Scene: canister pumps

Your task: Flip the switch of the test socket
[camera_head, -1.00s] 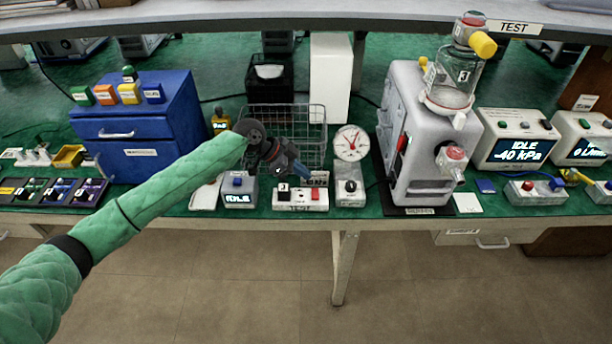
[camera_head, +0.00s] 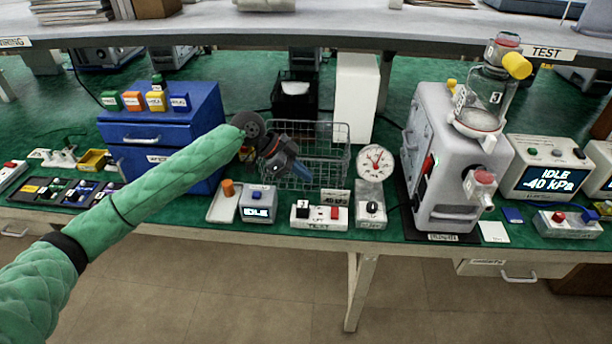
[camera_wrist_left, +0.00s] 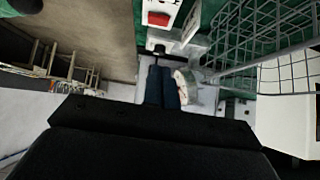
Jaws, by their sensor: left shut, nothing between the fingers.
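The test socket (camera_head: 319,224) is a white box with a TEST label near the front edge of the green bench. It bears a black block (camera_head: 302,208) on its left and a red switch (camera_head: 336,212) on its right. The red switch also shows at the top of the left wrist view (camera_wrist_left: 158,18). My left gripper (camera_head: 300,174) is shut and empty. In the head view it appears above and behind the socket, in front of the wire basket, apart from the switch. Its closed fingers show in the left wrist view (camera_wrist_left: 162,88). My right gripper is out of view.
A wire basket (camera_head: 335,150) stands behind the socket. A dial gauge (camera_head: 376,162) on a grey knob box (camera_head: 371,213) stands to its right, an IDLE display box (camera_head: 257,207) to its left. The large grey pump (camera_head: 430,190) is farther right, the blue cabinet (camera_head: 150,130) left.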

